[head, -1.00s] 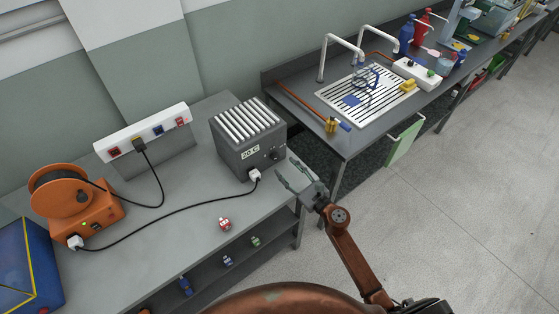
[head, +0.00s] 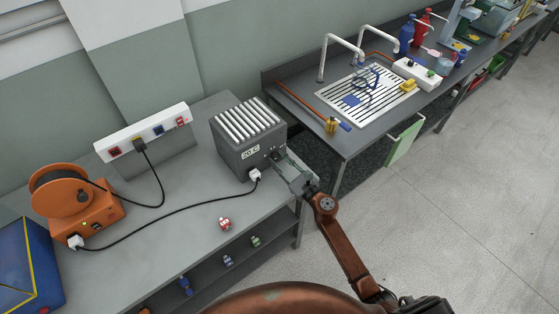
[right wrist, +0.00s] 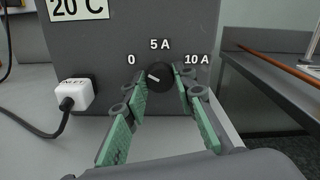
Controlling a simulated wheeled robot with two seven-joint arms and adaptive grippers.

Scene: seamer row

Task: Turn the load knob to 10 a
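The load knob (right wrist: 160,78) is a round black dial on the front of the grey load box (head: 233,150). Its white pointer mark points up and left, toward the "0" label. The "5 A" label is above the knob and the "10 A" label is to its upper right. My right gripper (right wrist: 161,88) is open, with one green-padded finger on each side of the knob. I cannot tell whether the pads touch it. In the head view my right gripper (head: 282,162) is at the box's front face and largely hides the knob. My left gripper is not in view.
A white inlet plug (right wrist: 75,95) with a black cable sits left of the knob. An orange cable reel (head: 82,200) and a white socket strip (head: 145,130) stand on the bench (head: 170,230). A small red-and-white item (head: 225,223) lies near the front edge.

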